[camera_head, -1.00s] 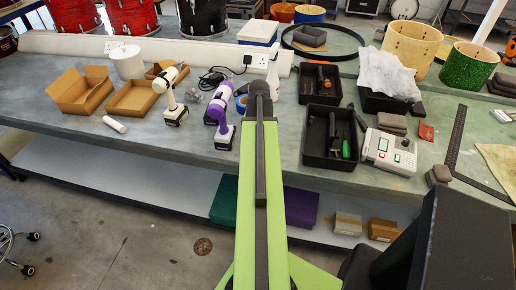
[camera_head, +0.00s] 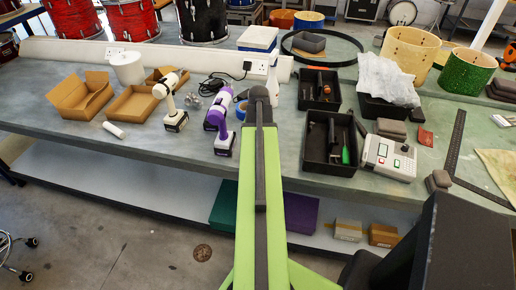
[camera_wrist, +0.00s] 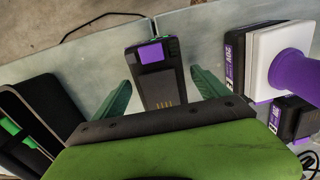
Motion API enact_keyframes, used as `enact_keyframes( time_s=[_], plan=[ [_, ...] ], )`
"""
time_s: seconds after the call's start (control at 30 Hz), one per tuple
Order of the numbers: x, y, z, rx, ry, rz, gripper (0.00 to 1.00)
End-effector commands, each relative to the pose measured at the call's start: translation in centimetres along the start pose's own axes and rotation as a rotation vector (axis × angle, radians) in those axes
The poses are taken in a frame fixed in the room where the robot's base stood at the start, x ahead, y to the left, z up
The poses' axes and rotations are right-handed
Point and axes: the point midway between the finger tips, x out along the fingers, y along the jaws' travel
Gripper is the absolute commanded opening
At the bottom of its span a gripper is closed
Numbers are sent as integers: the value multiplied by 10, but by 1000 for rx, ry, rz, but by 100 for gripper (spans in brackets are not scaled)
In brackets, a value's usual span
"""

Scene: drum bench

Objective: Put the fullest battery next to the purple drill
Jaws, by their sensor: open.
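In the wrist view a black battery with a purple patch and several small yellow marks (camera_wrist: 158,75) lies on the bench near its edge. My gripper (camera_wrist: 162,78) is open, its green fingers on either side of this battery; whether they touch it I cannot tell. The purple drill (camera_head: 217,119) stands upright on the bench, left of my arm; its purple handle (camera_wrist: 293,68) shows at right in the wrist view, with a black battery (camera_wrist: 237,68) on its base. Another black and purple battery (camera_wrist: 288,118) is beside the drill.
A black tray (camera_head: 329,168) with a green-handled tool is right of my arm; its edge (camera_wrist: 48,84) is close to the left finger. A white drill (camera_head: 170,98) and cardboard boxes (camera_head: 82,98) stand at left.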

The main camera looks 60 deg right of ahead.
Motion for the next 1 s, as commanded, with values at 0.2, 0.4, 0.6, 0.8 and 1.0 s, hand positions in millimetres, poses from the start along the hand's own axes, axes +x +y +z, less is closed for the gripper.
enact_keyframes(
  time_s=[0.2, 0.4, 0.6, 0.8, 1.0],
  plan=[
    [-43, 0, 0, 0, 0, 0, 85],
    [-89, 0, 0, 0, 0, 0, 85],
    [-118, 0, 0, 0, 0, 0, 85],
    [-118, 0, 0, 0, 0, 0, 85],
    [-117, 0, 0, 0, 0, 0, 85]
  ],
)
